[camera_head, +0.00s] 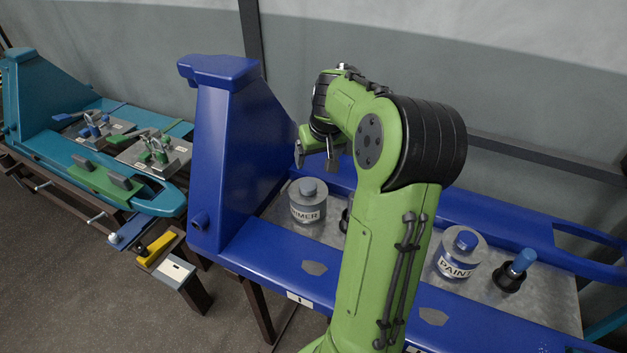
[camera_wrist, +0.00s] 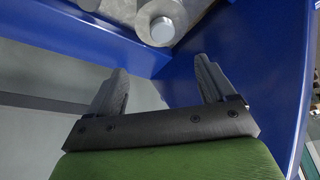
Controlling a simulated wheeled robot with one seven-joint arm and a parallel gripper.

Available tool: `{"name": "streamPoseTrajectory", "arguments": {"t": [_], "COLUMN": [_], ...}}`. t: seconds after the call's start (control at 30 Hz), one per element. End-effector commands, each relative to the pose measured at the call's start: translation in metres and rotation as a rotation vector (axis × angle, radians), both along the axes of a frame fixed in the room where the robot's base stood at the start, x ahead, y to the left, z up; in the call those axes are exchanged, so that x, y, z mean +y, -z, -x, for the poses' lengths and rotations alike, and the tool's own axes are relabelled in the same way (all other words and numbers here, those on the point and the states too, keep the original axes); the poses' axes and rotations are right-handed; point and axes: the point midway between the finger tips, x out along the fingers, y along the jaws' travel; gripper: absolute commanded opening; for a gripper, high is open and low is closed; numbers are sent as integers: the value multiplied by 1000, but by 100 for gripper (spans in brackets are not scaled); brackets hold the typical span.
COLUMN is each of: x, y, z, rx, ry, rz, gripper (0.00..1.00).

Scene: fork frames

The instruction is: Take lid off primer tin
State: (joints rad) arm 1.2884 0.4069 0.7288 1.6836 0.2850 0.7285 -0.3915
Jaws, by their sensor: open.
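The primer tin (camera_head: 308,213) stands on the grey metal tray of the blue bench, left of my arm in the head view. It is pale grey with a "PRIMER" label, and its lid (camera_head: 308,187) is on top with a round blue-grey knob. My gripper (camera_head: 315,161) is open and empty, above the tin and apart from it. In the wrist view, a grey round tin shows at the top edge with its pale knob (camera_wrist: 163,30) ahead of the open fingertips (camera_wrist: 161,66). The knob is not between the fingers.
A paint tin (camera_head: 459,262) and a blue-handled item in a black holder (camera_head: 510,277) stand on the tray at right. A dark object is partly hidden behind my arm. A tall blue bench upright (camera_head: 232,150) rises left of the primer tin. A teal bench (camera_head: 95,170) stands farther left.

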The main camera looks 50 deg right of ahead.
Motion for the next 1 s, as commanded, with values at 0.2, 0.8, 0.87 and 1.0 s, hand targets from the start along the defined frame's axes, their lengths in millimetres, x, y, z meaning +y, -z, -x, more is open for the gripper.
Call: {"name": "streamPoseTrajectory", "arguments": {"t": [0.2, 0.8, 0.87, 1.0], "x": [-6, -26, -28, -30], "y": [24, 133, 141, 147], "z": [-8, -48, -51, -54], "rx": [-4, -5, -4, -4], "ry": [3, 3, 5, 5], "rz": [-8, -6, -6, -3], "gripper": [83, 83, 83, 83]}}
